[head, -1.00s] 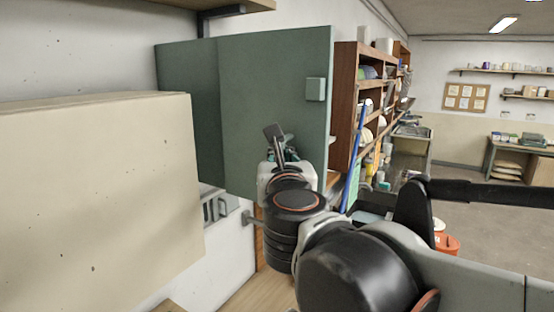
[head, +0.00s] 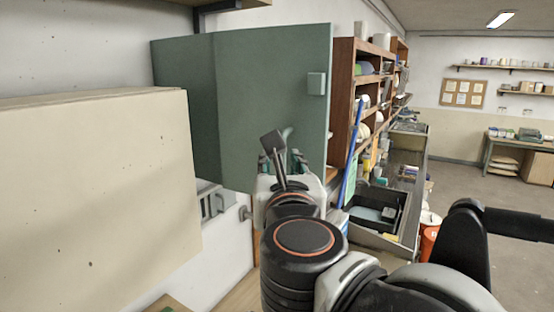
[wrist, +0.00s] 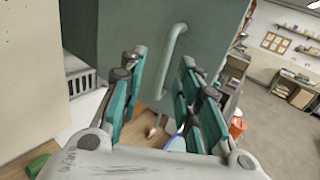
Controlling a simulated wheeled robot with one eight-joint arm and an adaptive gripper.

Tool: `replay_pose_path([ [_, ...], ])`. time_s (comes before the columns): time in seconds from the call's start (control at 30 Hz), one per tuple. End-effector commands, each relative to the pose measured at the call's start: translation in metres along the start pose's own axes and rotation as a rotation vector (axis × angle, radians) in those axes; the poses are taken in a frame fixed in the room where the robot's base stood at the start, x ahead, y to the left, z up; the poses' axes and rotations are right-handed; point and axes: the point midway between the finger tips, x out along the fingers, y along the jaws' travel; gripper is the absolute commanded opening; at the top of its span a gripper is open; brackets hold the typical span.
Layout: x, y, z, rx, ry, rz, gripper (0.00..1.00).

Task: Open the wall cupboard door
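The green wall cupboard (head: 185,120) hangs on the left wall. Its broad green face (head: 262,85) looks shut, with no gap visible. A pale green bar handle (wrist: 172,58) stands upright on this face in the wrist view. In the head view, only a bit of the handle (head: 287,132) shows behind my gripper. My gripper (head: 284,158) is in front of the lower part of the face. In the wrist view, its teal-padded fingers (wrist: 163,75) are spread and empty. The handle lies ahead between them, and I see no contact.
A cream box-like cabinet (head: 95,190) fills the near left. A small green block (head: 316,83) sticks out from the upper right of the green face. Brown shelving (head: 343,100) and a sink counter stand beyond. Open floor (head: 520,225) lies at the right.

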Motion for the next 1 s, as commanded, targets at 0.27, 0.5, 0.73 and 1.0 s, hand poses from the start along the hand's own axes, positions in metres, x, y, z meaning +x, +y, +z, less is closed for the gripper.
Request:
replay_pose_path([
  [0.27, -0.038, 0.001, 0.0, 0.0, 0.0, 0.002, 0.31],
  [0.5, -0.047, 0.0, 0.0, 0.0, 0.0, 0.0, 0.31],
  [0.73, -0.047, 0.0, 0.0, 0.0, 0.0, -0.001, 0.31],
  [1.0, -0.041, 0.003, -0.023, -0.206, -0.077, 0.059, 0.31],
])
